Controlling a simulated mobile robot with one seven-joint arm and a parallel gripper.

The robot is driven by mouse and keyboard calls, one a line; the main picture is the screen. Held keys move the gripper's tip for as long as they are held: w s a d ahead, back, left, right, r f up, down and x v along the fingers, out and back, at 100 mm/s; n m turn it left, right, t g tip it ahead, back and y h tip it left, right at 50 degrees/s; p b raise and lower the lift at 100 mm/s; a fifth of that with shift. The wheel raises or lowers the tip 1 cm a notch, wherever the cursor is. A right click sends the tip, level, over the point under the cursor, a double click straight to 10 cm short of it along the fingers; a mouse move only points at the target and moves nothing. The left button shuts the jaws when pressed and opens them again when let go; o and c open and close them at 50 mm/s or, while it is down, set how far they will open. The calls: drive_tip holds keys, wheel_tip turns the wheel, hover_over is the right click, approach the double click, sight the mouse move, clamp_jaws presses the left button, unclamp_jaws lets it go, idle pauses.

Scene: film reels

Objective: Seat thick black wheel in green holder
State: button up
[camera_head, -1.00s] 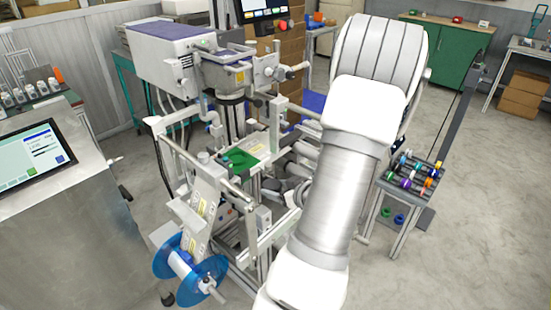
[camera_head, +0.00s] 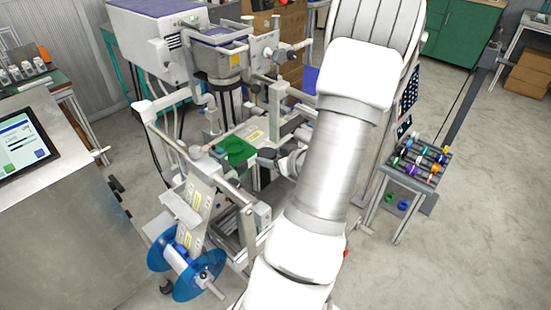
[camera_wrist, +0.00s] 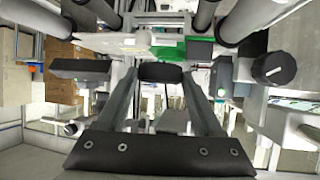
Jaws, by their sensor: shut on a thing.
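The thick black wheel (camera_wrist: 163,73) is held between the two fingers of my gripper (camera_wrist: 163,78) in the wrist view. It shows edge-on as a dark rounded block. A green part (camera_wrist: 200,50), which looks like the green holder, is just beyond and to the right of the wheel in that view. A gap or contact between them cannot be judged. In the head view the green holder (camera_head: 235,151) sits on the machine, left of my arm.
The machine has rails, posts and rollers around the holder, with a blue reel (camera_head: 186,264) at its front. A rack of coloured wheels (camera_head: 420,160) stands at right. A console with a screen (camera_head: 22,145) is at left. Floor at right is open.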

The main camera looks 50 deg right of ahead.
drive_tip(key=w+b, duration=0.1)
drive_tip(key=w, duration=0.4)
drive_tip(key=w+d+b, duration=0.1)
drive_tip(key=w+b, duration=0.1)
drive_tip(key=w, duration=0.3)
drive_tip(key=w+b, duration=0.2)
drive_tip(key=w, duration=0.3)
drive_tip(key=shift+w+d+f, duration=0.15)
drive_tip(key=shift+d+f, duration=0.15)
drive_tip(key=shift+f, duration=0.05)
drive_tip(key=shift+f+b, duration=0.4)
drive_tip(key=shift+f, duration=0.15)
drive_tip(key=shift+f+b, duration=0.45)
drive_tip(key=shift+f, duration=0.2)
drive_tip(key=o, duration=1.4)
drive_tip(key=p+v, duration=0.4)
drive_tip(key=v, duration=1.3)
drive_tip(key=shift+s+p, duration=0.3)
drive_tip(key=shift+p, duration=0.05)
